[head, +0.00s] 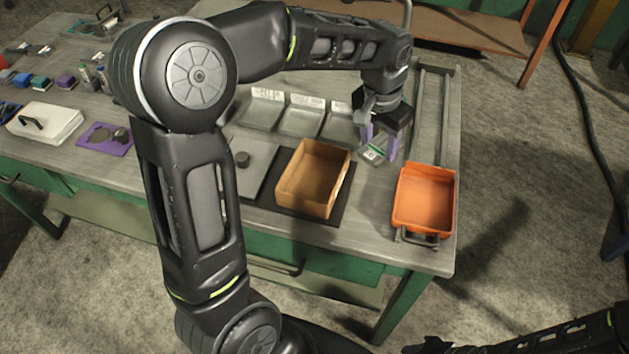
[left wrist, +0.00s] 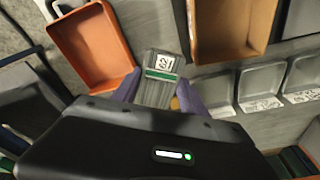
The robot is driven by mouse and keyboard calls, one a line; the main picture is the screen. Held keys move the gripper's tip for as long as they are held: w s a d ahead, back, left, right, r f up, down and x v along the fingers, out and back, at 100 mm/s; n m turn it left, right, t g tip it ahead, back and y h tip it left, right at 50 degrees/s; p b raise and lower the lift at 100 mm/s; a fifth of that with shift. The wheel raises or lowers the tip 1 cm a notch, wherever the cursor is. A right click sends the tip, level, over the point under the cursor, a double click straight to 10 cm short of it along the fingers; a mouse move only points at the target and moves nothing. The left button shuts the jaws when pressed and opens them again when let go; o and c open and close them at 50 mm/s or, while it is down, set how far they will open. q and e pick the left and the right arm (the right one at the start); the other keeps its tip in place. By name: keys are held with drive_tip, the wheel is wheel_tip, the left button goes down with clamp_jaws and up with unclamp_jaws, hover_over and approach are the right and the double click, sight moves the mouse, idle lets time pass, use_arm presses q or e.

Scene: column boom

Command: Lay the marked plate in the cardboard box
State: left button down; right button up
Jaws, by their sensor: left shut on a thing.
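The marked plate (head: 375,153) is small and grey, with a green stripe and a white label. It also shows in the left wrist view (left wrist: 151,94), its label facing the camera. My left gripper (head: 379,142) has purple fingers, shut on the plate's sides, and holds it to the right of the cardboard box. The open cardboard box (head: 303,199) sits on a dark mat on the bench; it is at the top of the left wrist view (left wrist: 230,53). My right arm shows at the bottom right of the head view, but its jaws are not clear.
An orange bin (head: 424,203) stands right of the cardboard box, near the bench edge. Grey trays with labels (head: 300,122) lie behind the box. A grey panel with a dark knob (head: 243,159) is to its left. A white case (head: 45,122) lies far left.

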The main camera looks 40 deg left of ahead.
use_arm(q)
drive_tip(key=s+a+r+m+g+h, duration=0.1)
drive_tip(key=s+a+r+m, duration=0.1)
drive_tip(key=s+a+m, duration=0.7)
drive_tip(key=shift+s+a+m, duration=0.15)
drive_tip(key=shift+a+m, duration=0.55)
drive_tip(key=shift+m, duration=1.2)
drive_tip(key=shift+f, duration=0.1)
drive_tip(key=b, duration=0.8)
drive_tip(key=shift+s+a+b, duration=0.1)
drive_tip(key=shift+a+b, duration=0.2)
drive_tip(key=shift+a, duration=0.1)
